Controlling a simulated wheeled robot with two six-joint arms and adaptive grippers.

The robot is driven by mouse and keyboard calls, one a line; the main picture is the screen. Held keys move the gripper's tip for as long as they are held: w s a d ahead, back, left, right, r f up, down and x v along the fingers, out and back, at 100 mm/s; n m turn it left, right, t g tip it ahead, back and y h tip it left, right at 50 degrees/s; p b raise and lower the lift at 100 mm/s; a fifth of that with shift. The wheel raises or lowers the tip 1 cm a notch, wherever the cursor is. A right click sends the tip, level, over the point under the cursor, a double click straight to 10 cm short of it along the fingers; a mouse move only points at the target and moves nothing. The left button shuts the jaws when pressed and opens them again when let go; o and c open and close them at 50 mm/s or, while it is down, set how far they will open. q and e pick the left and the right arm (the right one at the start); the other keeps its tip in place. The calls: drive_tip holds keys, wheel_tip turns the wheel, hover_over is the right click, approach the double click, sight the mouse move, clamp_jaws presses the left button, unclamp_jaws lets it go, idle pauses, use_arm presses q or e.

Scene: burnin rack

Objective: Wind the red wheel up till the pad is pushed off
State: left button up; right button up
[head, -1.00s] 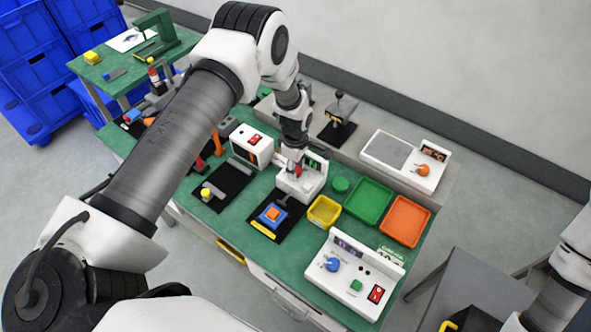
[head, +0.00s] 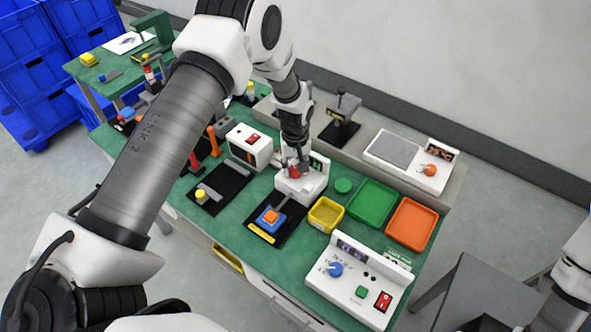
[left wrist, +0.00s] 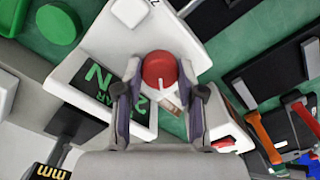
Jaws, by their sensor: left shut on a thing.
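The red wheel (left wrist: 160,70) is a round red knob with a white mark on a white device (left wrist: 105,38). It also shows in the head view (head: 295,172), partly covered by my left gripper (head: 294,165). In the left wrist view the two fingers of my left gripper (left wrist: 162,98) stand on either side of the wheel and are shut on it. A dark display with green characters (left wrist: 98,88) sits beside the wheel. I cannot tell whether this is the pad. My right gripper is out of view.
A yellow tray (head: 325,228), a green tray (head: 352,213) and an orange tray (head: 404,238) stand right of the device. A white panel with a blue knob (head: 335,269) is at the front. A white box with a red switch (head: 238,146) stands to the left.

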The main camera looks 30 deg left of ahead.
use_arm(q)
drive_tip(key=m, duration=0.2)
drive_tip(key=m+b, duration=0.1)
drive_tip(key=shift+s+f+m, duration=0.2)
drive_tip(key=shift+f+m, duration=0.05)
drive_tip(key=shift+m, duration=0.05)
drive_tip(key=m+b, duration=0.1)
drive_tip(key=m, duration=0.2)
drive_tip(key=shift+m, duration=0.3)
drive_tip(key=m+b, duration=0.1)
drive_tip(key=m, duration=0.3)
drive_tip(key=shift+m, duration=2.1)
drive_tip(key=o, duration=0.9)
drive_tip(key=shift+c, duration=0.2)
drive_tip(key=shift+w, duration=0.15)
drive_tip(key=shift+r, duration=0.2)
